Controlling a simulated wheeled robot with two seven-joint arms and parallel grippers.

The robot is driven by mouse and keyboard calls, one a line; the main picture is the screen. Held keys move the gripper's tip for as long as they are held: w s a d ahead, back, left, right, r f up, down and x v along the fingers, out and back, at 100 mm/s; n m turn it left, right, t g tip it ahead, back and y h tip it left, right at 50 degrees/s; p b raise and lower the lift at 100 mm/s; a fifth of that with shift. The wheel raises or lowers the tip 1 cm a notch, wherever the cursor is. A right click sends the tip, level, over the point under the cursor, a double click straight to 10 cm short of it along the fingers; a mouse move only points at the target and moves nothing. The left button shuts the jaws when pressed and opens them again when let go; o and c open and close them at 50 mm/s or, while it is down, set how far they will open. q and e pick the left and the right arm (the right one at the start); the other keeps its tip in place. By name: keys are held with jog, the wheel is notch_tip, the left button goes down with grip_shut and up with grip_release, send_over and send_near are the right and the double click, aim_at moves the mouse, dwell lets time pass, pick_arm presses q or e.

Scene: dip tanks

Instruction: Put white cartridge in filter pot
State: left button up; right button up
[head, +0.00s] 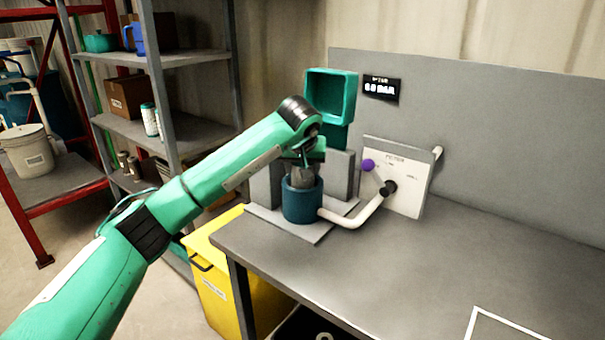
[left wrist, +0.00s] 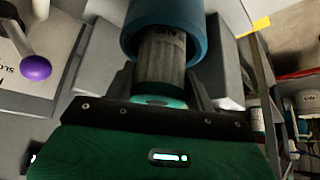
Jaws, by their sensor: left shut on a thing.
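The filter pot (head: 302,205) is a blue, open-topped cup on a grey plate on the bench. It also shows in the left wrist view (left wrist: 205,20). My left gripper (head: 303,168) is over the pot, pointing down, and shut on a grey cartridge (left wrist: 163,60) with lettering and a teal end cap. The cartridge's lower end is inside the pot's rim; how deep it sits is hidden. It looks grey, not white. White cartridges (head: 150,120) with green ends stand on the middle shelf at the left. My right gripper is not in view.
A white pipe (head: 350,217) runs from the pot to a panel (head: 400,175) with a purple-knobbed lever (head: 368,165) and a black knob. A teal open box (head: 331,95) stands behind. A yellow bin (head: 222,270) is below the bench's left edge.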

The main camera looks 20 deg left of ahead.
pick_arm(q)
jog(key=shift+f, duration=1.05)
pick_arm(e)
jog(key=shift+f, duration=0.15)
pick_arm(q)
jog(key=shift+f, duration=0.15)
jog(key=o, duration=1.4)
jog(key=v, duration=1.2)
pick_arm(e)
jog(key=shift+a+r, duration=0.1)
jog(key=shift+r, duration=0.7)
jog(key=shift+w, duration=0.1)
